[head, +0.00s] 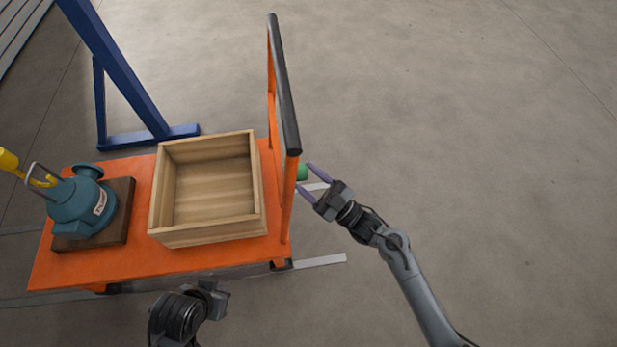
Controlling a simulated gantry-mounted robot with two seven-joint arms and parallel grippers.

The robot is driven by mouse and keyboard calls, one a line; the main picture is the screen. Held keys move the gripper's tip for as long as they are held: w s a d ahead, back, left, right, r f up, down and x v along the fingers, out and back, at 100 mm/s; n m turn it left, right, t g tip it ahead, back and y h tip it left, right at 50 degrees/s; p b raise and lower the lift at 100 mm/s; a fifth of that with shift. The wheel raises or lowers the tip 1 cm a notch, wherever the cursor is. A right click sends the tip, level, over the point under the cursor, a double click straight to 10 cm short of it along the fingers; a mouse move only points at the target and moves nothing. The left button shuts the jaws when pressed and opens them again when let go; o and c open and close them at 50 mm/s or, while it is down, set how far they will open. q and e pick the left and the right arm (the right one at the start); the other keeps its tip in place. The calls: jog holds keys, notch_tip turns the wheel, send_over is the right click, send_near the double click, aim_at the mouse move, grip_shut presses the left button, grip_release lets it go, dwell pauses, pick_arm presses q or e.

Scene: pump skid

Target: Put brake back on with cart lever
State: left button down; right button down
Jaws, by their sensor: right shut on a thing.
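The orange cart (130,262) stands at the left, with an upright push handle (284,90) at its right end. A green lever knob (302,172) shows just right of the handle frame, partly hidden by it. My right gripper (304,177) has its two purple fingers on either side of this knob and is shut on it. The rest of the lever is hidden behind the cart frame. My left gripper (216,298) is at the bottom, in front of the cart's near edge. Its fingers do not show clearly.
An open wooden crate (208,238) and a teal pump (78,208) on a brown base sit on the cart. A yellow hook (10,160) is at the pump's handle. A blue stand (125,75) rises behind. Floor at right is clear.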

jog(key=shift+c, duration=2.2)
grip_release()
